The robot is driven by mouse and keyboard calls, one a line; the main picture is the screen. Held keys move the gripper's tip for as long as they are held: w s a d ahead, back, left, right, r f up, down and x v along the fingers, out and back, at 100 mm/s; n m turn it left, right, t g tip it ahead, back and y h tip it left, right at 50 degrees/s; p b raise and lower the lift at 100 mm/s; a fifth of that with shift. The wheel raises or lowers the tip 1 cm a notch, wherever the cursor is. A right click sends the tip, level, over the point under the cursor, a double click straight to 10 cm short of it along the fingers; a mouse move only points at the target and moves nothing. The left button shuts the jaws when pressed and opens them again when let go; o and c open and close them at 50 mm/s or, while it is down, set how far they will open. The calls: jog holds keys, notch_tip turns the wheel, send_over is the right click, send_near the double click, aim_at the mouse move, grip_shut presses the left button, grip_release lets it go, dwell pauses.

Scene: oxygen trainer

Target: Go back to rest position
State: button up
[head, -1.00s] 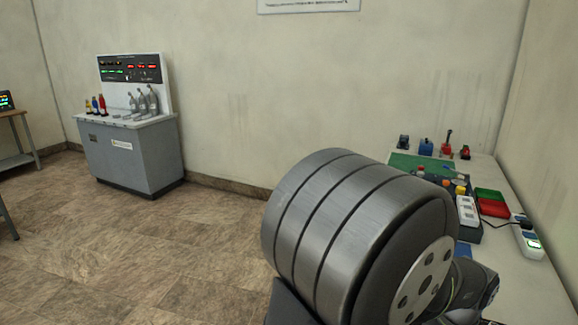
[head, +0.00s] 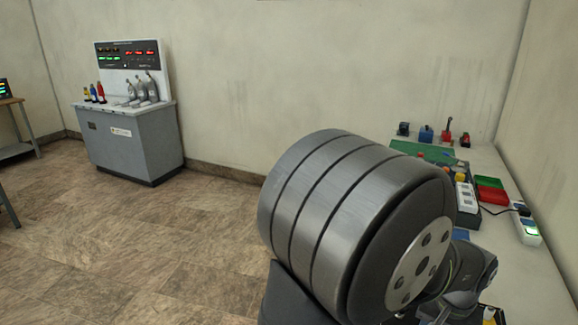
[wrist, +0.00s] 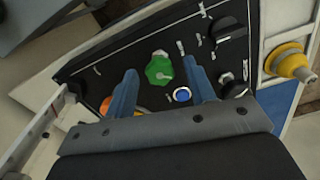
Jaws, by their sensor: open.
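My gripper (wrist: 160,88) shows in the wrist view with its two blue fingers spread apart and nothing between them. Beyond the fingers is a black control panel (wrist: 205,62). It carries a green knob (wrist: 159,68), a blue button (wrist: 182,95), black knobs (wrist: 226,32) at the right and an orange part (wrist: 106,104) partly hidden by the left finger. I cannot tell the exact gap between fingertips and panel. In the head view my arm's large grey joint fills the lower middle, and the gripper is not clearly seen.
A white table (head: 535,272) stands at the right, with a green mat (head: 422,150), a red and green box (head: 490,190) and a power strip (head: 527,232). A grey console (head: 130,140) with levers stands at the far left. The floor between is clear. A yellow knob (wrist: 290,66) sits beside the panel.

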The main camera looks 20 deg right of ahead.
jog(key=m, duration=0.4)
jog(key=shift+m, duration=1.9)
